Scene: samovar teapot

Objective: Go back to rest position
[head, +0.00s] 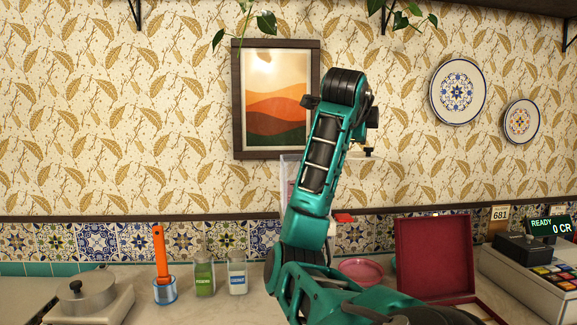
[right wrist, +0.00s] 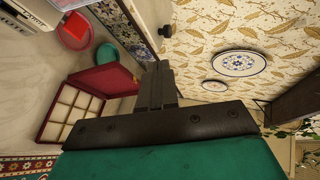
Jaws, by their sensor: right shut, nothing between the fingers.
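My right arm, teal and black, rises bent through the middle of the head view, in front of the counter and wall. Its gripper cannot be made out clearly there. In the right wrist view my right gripper (right wrist: 158,75) is shut, its dark fingers together with nothing between them. It appears clear of the counter, with the wall and the open red box beyond it. My left gripper is in neither view.
A framed picture (head: 270,100) hangs behind my arm.

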